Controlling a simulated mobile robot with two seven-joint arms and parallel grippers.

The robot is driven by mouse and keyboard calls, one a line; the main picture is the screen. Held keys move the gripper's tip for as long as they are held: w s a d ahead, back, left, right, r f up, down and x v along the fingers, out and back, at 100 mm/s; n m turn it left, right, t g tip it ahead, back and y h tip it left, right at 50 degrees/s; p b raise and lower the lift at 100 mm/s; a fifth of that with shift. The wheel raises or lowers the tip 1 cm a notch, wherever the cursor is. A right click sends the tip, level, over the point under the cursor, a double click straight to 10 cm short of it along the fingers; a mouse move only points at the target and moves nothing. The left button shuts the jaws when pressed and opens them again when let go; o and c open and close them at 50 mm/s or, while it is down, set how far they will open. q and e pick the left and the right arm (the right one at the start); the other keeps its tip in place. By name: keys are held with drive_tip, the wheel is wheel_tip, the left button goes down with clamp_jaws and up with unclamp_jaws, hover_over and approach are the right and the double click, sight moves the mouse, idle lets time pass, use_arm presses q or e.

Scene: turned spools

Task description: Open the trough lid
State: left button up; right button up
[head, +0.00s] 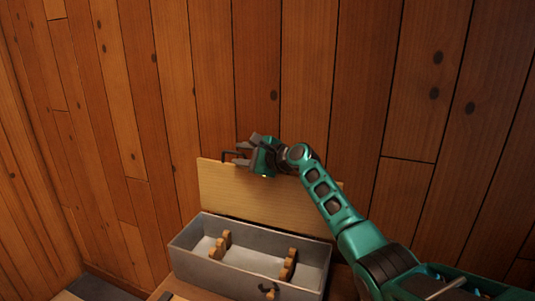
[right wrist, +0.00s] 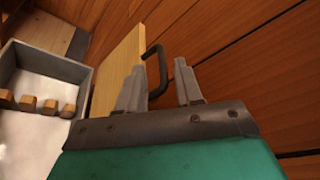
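The trough (head: 193,262) is a grey open box below my arm in the head view. Its pale wooden lid (head: 255,193) stands raised, nearly upright, along the trough's back edge. A dark loop handle (right wrist: 161,70) sticks out from the lid near its upper edge; it also shows in the head view (head: 229,154). My right gripper (head: 243,152) is at the lid's top, by the handle. In the right wrist view its two fingers (right wrist: 160,88) are apart, with the handle between them and no clear grip on it. My left gripper is out of view.
A small dark hook with a wooden piece (head: 269,291) is at the front wall. A plank wall (head: 280,80) rises close behind the lid.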

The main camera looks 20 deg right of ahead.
drive_tip(key=v, duration=0.9)
drive_tip(key=shift+s+d+p, duration=0.2)
drive_tip(key=shift+s+p, duration=0.05)
drive_tip(key=shift+p, duration=0.15)
